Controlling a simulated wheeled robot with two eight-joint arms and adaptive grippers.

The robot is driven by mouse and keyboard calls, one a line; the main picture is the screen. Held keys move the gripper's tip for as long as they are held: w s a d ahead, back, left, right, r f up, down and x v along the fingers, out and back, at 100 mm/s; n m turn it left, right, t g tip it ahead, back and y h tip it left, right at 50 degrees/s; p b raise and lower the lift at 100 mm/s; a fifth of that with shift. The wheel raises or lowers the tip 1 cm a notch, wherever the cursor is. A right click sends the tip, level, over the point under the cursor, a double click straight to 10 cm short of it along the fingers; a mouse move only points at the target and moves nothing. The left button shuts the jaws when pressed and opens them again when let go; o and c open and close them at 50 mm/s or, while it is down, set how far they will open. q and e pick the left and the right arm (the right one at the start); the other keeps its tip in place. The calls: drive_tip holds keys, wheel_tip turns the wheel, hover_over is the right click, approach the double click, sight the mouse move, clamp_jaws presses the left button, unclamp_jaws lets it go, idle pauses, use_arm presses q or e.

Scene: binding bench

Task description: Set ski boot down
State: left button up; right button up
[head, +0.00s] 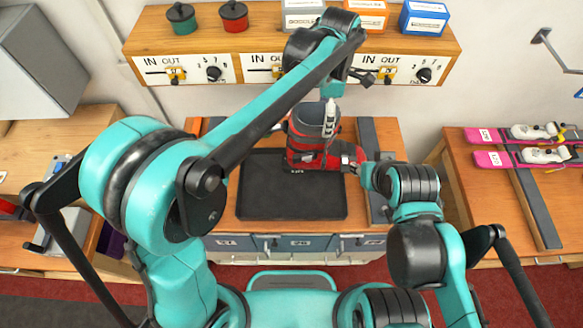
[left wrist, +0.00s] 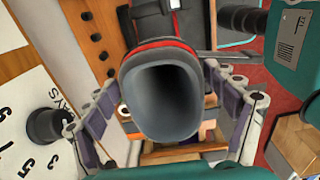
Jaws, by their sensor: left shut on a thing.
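The ski boot (head: 305,150), red and black with a grey cuff, stands upright at the back right of the black tray (head: 265,200), its toe pointing right. I cannot tell whether its sole touches the tray. My left gripper (head: 330,115) comes down from above onto the boot's cuff and is shut on it. In the left wrist view the boot's open grey top (left wrist: 165,100) lies between the two fingers of my left gripper (left wrist: 165,115). My right gripper (head: 358,168) is at the boot's toe; its fingers are too small and hidden to read.
A wooden shelf (head: 270,42) with knobs and gauges, tins and boxes runs along the back wall. Pink skis (head: 505,158) lie on the right bench. Drawers (head: 300,243) are below the tray. The tray's front and left part is bare.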

use_arm(q)
drive_tip(key=s+a+f+b, duration=0.1)
drive_tip(key=s+a+f, duration=0.6)
drive_tip(key=a+f, duration=0.2)
drive_tip(key=shift+s+f, duration=0.15)
drive_tip(key=shift+f, duration=0.65)
drive_tip(key=shift+f+b, duration=0.2)
drive_tip(key=shift+b, duration=0.1)
drive_tip(key=o, duration=1.7)
drive_tip(key=shift+r, duration=0.1)
